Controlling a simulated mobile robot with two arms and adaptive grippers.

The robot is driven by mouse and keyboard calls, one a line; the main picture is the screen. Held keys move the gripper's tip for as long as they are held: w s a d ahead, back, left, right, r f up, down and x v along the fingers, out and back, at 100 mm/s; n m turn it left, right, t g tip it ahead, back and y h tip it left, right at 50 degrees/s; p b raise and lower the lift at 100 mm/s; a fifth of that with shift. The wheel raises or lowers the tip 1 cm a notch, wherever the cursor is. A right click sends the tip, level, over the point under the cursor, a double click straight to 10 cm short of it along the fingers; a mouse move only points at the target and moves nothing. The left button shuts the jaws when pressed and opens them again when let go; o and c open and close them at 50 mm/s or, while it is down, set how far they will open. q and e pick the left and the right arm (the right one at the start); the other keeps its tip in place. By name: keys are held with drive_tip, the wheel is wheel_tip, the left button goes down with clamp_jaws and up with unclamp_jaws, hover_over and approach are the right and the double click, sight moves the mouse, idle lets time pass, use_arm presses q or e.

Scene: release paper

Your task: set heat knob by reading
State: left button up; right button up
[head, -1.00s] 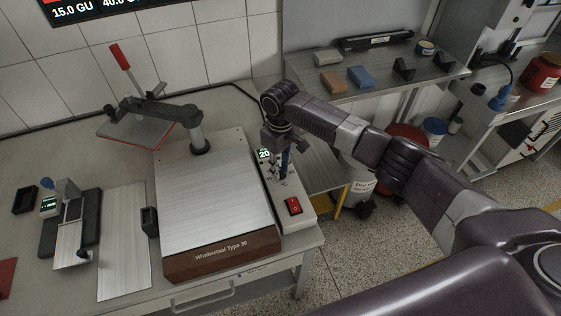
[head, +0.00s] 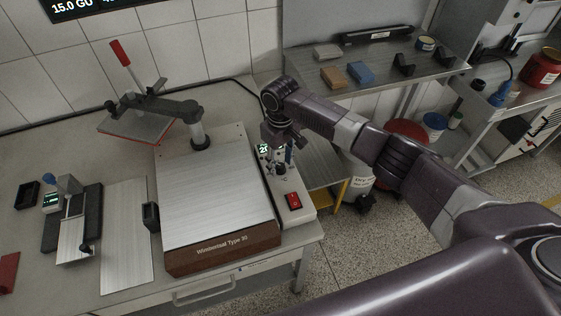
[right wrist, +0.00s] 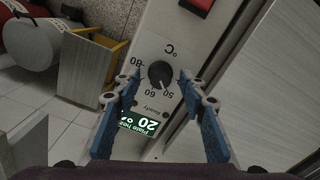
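The black heat knob (right wrist: 160,74) sits on the pale control panel (right wrist: 142,42) of the hot plate. In the right wrist view a temperature scale with a °C mark rings it, and its light pointer line faces the lower right, near the 50 mark. The green-lit display (right wrist: 138,124) appears upside down and reads 20. My right gripper (right wrist: 158,76) is open, with a blue-padded finger on each side of the knob and gaps between. In the head view my right gripper (head: 281,160) is over the panel and partly covers the display. My left gripper is out of view.
A red rocker switch (head: 293,200) is on the panel in front of the knob. The metal hot plate (head: 215,195) lies left of the panel. A lever press (head: 160,110) stands behind it. A wall screen (head: 90,5) shows 15.0 GU. A shelf (head: 385,75) holds small blocks.

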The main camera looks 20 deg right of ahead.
sight(281, 165)
wheel_tip(281, 165, up, 12)
idle(0.6)
idle(0.4)
